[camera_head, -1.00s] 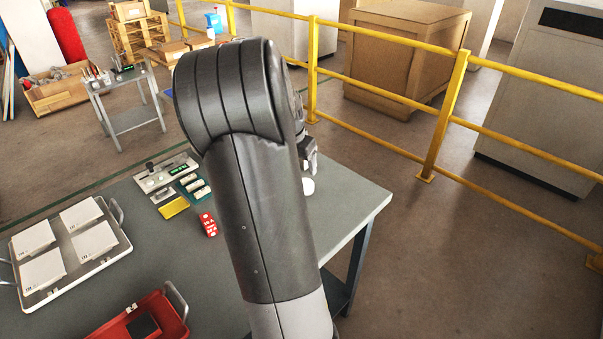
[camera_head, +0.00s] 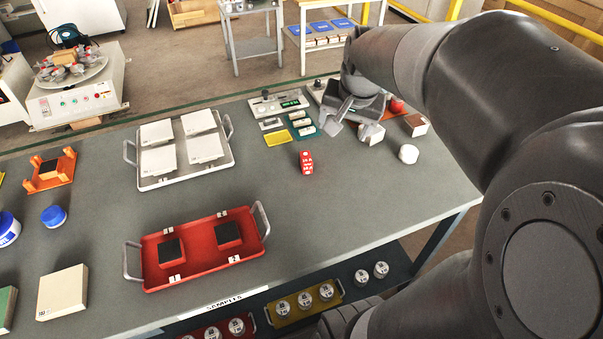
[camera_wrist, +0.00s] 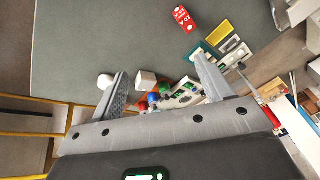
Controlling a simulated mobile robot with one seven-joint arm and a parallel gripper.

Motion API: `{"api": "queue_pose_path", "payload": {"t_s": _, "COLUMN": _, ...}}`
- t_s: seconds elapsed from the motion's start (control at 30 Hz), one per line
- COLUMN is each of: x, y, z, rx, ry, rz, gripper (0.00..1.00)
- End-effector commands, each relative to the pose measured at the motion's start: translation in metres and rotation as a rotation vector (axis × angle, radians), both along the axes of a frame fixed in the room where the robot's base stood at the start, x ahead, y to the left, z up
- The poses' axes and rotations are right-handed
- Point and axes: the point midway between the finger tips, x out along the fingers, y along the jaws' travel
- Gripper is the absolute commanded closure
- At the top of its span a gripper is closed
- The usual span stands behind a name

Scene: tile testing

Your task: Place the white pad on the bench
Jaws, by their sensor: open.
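My gripper (camera_head: 352,124) is open, above the far right part of the grey bench (camera_head: 330,210). It also shows in the wrist view (camera_wrist: 160,66), with nothing between its fingers that I can tell is held. A white rounded piece (camera_head: 408,153) lies on the bench right of the gripper; in the wrist view it is beside the left finger (camera_wrist: 105,80). A small white block (camera_head: 376,135) is close to the gripper, partly hidden by it; it shows between the fingers in the wrist view (camera_wrist: 146,77). I cannot tell which is the white pad.
A red block (camera_head: 306,162), a yellow piece (camera_head: 278,138) and a meter (camera_head: 278,103) are near the gripper. A tray (camera_head: 228,160) of white tiles and a red tray (camera_head: 200,268) with dark squares stand left. Bare bench lies between.

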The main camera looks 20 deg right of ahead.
Motion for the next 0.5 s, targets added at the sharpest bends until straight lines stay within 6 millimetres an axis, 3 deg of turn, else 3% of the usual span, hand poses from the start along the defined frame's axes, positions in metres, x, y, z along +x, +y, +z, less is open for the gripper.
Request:
{"api": "queue_pose_path", "payload": {"t_s": 0.03, "x": -0.011, "y": 0.020, "z": 0.007, "rx": -0.011, "ry": -0.020, "rz": 0.068, "gripper": 0.28}}
{"api": "queue_pose_path", "payload": {"t_s": 0.2, "x": -0.051, "y": 0.075, "z": 0.019, "rx": -0.070, "ry": -0.071, "rz": 0.289, "gripper": 0.28}}
{"api": "queue_pose_path", "payload": {"t_s": 0.33, "x": -0.082, "y": 0.108, "z": 0.021, "rx": -0.129, "ry": -0.101, "rz": 0.436, "gripper": 0.28}}
{"api": "queue_pose_path", "payload": {"t_s": 0.5, "x": -0.110, "y": 0.132, "z": 0.017, "rx": -0.193, "ry": -0.125, "rz": 0.565, "gripper": 0.28}}
